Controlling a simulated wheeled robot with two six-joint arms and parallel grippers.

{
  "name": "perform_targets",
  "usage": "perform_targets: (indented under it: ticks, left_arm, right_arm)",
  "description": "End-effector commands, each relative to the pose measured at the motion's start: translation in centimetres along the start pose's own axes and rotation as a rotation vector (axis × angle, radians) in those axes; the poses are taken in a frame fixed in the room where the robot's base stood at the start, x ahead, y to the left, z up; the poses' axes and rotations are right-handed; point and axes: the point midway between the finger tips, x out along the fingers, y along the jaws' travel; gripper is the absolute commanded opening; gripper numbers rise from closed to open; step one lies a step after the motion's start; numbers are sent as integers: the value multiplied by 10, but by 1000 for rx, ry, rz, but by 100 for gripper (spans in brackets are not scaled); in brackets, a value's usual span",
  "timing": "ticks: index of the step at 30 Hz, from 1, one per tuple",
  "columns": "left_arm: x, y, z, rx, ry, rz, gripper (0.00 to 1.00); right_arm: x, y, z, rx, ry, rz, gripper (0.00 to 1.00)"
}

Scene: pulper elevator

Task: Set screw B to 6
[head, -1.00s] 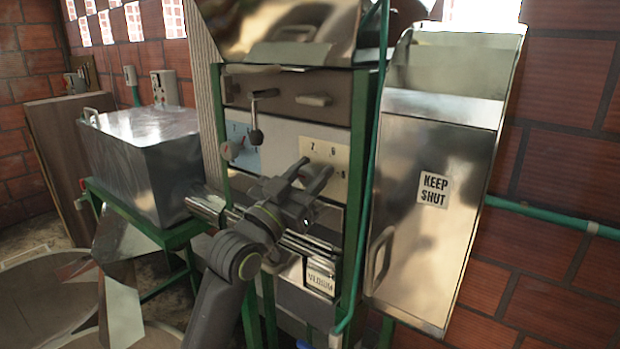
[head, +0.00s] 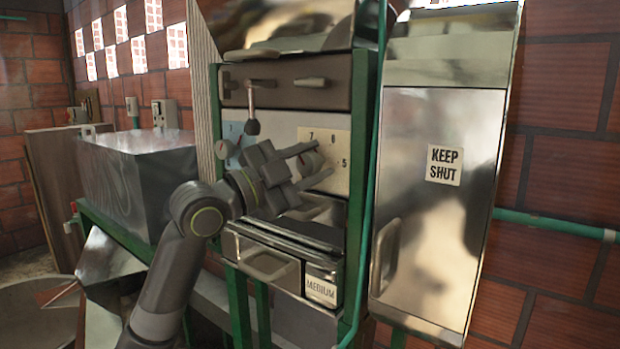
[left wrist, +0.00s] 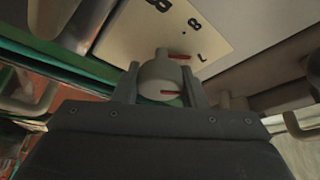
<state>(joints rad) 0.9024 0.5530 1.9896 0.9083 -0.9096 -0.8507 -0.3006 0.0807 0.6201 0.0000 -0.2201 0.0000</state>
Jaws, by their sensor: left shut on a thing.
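A grey round knob (head: 311,163) sits on the cream number plate (head: 341,150) on the machine's front. The plate's 7 reads clearly and a 5 shows at its right; the digit between is too small to be sure. My left gripper (head: 322,160) is shut on this knob, one finger on each side. In the left wrist view the knob (left wrist: 160,82) is between the fingers, with red marks on it, and the cream plate (left wrist: 205,35) appears upside down. My right gripper is not in view.
A blue plate (head: 234,138) with another knob (head: 226,150) lies to the left. Below are a handled drawer (head: 268,264) and a MEDIUM label (head: 321,290). A metal door (head: 440,230) marked KEEP SHUT stands at the right.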

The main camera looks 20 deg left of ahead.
Motion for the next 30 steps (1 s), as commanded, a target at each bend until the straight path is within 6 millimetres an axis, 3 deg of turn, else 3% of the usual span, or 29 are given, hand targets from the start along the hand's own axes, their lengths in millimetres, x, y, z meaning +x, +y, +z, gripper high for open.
perform_targets:
  ticks: [10, 30]
  left_arm:
    - [0, 1, 1, 305, -1, 128, 15]
    - [0, 3, 2, 856, -1, 359, 15]
  right_arm:
    - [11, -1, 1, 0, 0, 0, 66]
    - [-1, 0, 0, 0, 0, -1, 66]
